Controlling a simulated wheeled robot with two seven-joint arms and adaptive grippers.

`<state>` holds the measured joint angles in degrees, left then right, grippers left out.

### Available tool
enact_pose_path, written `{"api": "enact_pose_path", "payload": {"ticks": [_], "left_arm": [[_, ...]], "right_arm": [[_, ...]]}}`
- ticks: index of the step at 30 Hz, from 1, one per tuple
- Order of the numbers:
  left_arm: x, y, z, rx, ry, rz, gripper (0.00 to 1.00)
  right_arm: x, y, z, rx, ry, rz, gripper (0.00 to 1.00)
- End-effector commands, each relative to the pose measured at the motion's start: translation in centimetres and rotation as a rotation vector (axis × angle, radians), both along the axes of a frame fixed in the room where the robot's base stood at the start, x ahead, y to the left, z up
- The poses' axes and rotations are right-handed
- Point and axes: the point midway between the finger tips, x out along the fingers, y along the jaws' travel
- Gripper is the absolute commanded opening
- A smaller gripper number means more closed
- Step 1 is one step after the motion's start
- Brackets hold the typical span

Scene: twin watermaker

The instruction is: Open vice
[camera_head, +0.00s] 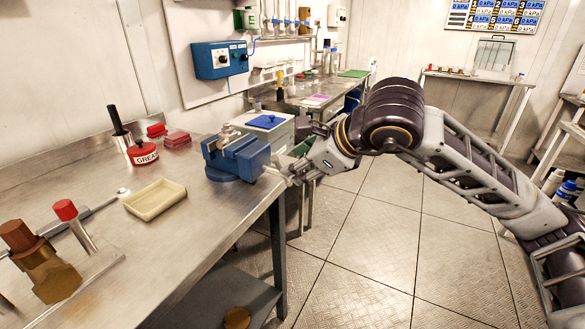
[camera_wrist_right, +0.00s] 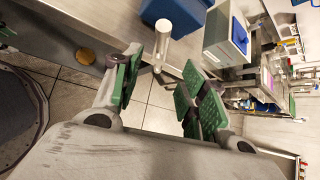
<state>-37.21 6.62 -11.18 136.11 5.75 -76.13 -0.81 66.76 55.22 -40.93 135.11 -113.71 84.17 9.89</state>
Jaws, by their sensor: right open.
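The blue vice (camera_head: 236,158) stands on the right edge of the metal workbench, and part of it shows at the top of the right wrist view (camera_wrist_right: 178,12). Its pale handle (camera_wrist_right: 161,48) sticks out from the vice toward my right gripper. My right gripper (camera_head: 291,174) is just right of the vice, off the bench edge. In the right wrist view its green-padded fingers (camera_wrist_right: 160,78) are spread apart. The handle is at the mouth between the fingertips; I cannot tell whether it touches them. My left gripper is out of view.
A tray (camera_head: 155,199), a grease tin (camera_head: 143,153) and a brown fitting (camera_head: 45,270) are on the workbench (camera_head: 190,240). A grey box with a blue lid (camera_head: 266,122) stands behind the vice. The floor (camera_head: 355,250) right of the bench is clear.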

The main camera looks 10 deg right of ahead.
Motion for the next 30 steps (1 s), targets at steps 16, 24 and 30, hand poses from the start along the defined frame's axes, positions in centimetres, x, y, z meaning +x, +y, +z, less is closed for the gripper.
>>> {"api": "enact_pose_path", "payload": {"ticks": [16,24,30], "left_arm": [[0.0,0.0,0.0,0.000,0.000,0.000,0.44],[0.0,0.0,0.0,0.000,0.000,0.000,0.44],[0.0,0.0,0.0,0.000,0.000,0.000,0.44]], "right_arm": [[-2.6,-1.4,2.4,-0.002,0.000,-0.001,0.43],[-2.6,-1.4,2.4,-0.002,0.000,-0.001,0.43],[-2.6,-1.4,2.4,-0.002,0.000,-0.001,0.43]]}}
